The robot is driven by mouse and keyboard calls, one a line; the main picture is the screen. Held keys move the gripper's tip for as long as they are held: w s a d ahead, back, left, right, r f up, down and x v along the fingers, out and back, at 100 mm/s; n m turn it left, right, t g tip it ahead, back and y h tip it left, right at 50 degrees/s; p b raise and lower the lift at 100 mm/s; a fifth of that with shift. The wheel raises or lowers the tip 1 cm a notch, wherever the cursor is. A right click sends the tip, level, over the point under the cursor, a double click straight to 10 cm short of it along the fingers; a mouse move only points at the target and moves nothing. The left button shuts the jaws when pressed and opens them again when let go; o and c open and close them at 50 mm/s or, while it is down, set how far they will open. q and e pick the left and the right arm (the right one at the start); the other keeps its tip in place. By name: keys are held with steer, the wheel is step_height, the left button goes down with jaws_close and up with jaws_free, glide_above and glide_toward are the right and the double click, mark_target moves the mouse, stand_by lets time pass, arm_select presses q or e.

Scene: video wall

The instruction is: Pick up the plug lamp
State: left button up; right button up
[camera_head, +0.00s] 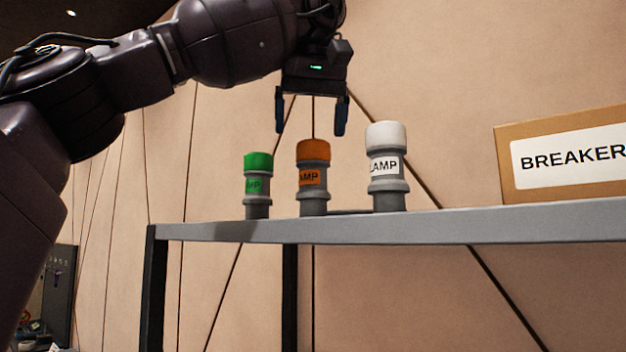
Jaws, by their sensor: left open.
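Three plug lamps stand upright in a row on a grey shelf (430,226). The left one has a green cap (258,184), the middle one an orange cap (313,177), and the right one, nearest and largest in the view, a white cap (386,165). Each has a grey body and a label reading LAMP, partly turned away. My left gripper (310,124) points down with its fingers apart and empty. It hangs over the orange lamp in the picture, apart from it; its exact depth is hard to tell. My right gripper is not in view.
A cardboard-coloured box (562,157) labelled BREAKER stands at the right end of the shelf. The shelf has dark legs and open space below. A panelled wall is behind. A dark panel (57,290) is at the lower left.

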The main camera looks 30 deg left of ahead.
mark_target(313, 160)
arm_select(q)
steer(key=shift+w+f, duration=0.2)
steer(key=shift+f, duration=0.4)
steer(key=shift+f+b, duration=0.3)
steer(key=x, duration=0.1)
steer(key=b+x, duration=0.1)
steer(key=x, duration=0.2)
steer(key=shift+w+d+f, duration=0.1)
steer(key=shift+w+d, duration=0.05)
steer(key=shift+d, duration=0.1)
steer(key=shift+f, duration=0.15)
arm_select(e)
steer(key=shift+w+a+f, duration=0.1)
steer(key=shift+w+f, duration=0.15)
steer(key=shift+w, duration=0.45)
arm_select(q)
steer(key=c, duration=1.1)
